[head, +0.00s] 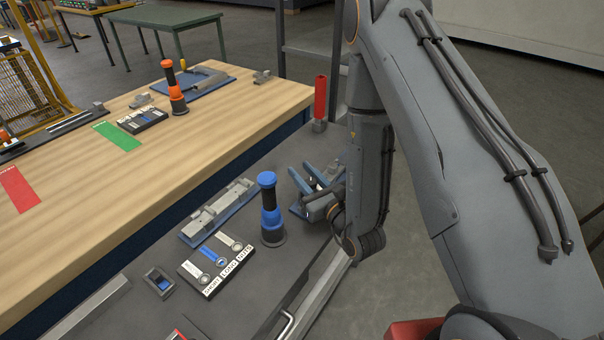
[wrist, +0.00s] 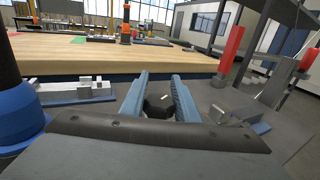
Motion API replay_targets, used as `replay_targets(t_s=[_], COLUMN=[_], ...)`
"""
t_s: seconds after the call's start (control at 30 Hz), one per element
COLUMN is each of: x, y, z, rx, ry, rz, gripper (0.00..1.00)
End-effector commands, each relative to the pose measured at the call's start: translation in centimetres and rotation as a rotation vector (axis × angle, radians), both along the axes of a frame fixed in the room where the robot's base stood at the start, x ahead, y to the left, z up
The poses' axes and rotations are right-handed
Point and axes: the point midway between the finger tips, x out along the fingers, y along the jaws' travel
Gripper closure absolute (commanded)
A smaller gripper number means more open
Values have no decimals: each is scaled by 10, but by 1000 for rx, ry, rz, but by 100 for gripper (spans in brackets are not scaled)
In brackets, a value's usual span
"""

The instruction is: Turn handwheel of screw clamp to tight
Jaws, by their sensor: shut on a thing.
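My gripper (head: 309,178) is at the right end of the grey bench in the head view, with its two blue fingers. In the wrist view the fingers (wrist: 160,98) stand on either side of a small dark part, which looks like the handwheel (wrist: 158,106), and are shut on it. The screw clamp is mostly hidden by my gripper and arm. Grey metal pieces that may belong to it show right of the fingers in the wrist view (wrist: 236,114). I cannot tell how far the handwheel is turned.
A blue-and-black upright tool (head: 270,215) stands close left of my gripper. Left of it are a grey fixture on a blue plate (head: 217,213) and a labelled tray (head: 208,282). A red post (head: 320,97) stands behind. A wooden table (head: 150,190) lies beyond.

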Motion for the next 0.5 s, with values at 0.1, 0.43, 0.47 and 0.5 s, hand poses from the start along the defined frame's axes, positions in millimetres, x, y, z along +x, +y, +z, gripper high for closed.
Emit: replay_targets(t_s=[0.1, 0.43, 0.47, 0.5], x=[1, 1, 1, 1], y=[0, 0, 0, 0], z=[1, 2, 2, 2], rx=[1, 2, 2, 2], ry=[-4, -4, -4, -4], rz=[-10, -12, -12, -12], gripper=[94, 94, 94, 67])
